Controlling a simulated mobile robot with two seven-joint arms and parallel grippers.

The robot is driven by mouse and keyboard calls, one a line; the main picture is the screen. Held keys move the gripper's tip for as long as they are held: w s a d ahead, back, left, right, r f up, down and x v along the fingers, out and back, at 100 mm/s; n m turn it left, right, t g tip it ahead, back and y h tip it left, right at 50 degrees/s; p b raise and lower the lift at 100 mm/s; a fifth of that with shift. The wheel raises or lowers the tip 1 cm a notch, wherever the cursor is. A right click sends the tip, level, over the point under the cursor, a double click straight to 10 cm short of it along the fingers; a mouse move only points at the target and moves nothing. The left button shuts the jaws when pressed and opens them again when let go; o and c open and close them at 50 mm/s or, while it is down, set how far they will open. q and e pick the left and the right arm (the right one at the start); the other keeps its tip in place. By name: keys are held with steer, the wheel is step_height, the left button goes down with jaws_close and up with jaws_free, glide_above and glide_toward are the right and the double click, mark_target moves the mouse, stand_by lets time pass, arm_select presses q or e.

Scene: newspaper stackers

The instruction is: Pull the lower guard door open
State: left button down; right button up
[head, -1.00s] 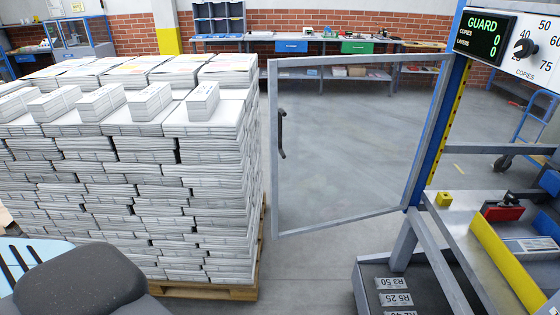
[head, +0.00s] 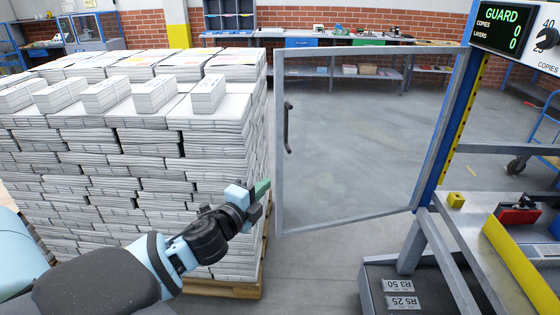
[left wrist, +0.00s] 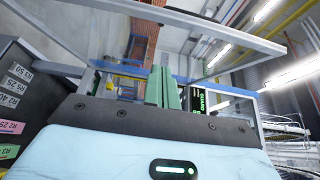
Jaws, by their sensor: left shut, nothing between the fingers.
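The guard door (head: 280,165) is a grey frame with a clear panel, hinged at the blue post (head: 455,125) on its right. It stands swung out to the left of the post, its free edge close to the paper stack. A dark upright handle (head: 288,128) sits near that free edge. My left gripper (head: 263,188), with green fingers, is shut and empty, low and left of the door's free edge, below the handle. The shut fingers (left wrist: 163,88) also show in the left wrist view, with grey frame bars beyond. My right gripper is not in view.
A tall pallet of stacked newspapers (head: 100,155) stands at left, close behind my left arm. The machine with a GUARD display (head: 499,29) and a yellow-edged table (head: 520,265) is at right. Open floor (head: 310,265) lies below the door.

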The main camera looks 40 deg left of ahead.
arm_select(q)
glide_toward(287, 153)
steer(key=w+d, duration=0.3)
steer(key=shift+w+a+p, duration=0.3)
steer(key=shift+w+a, duration=0.8)
steer(key=shift+a, duration=0.15)
steer(key=shift+w+a, duration=0.35)
steer(key=shift+a, duration=0.05)
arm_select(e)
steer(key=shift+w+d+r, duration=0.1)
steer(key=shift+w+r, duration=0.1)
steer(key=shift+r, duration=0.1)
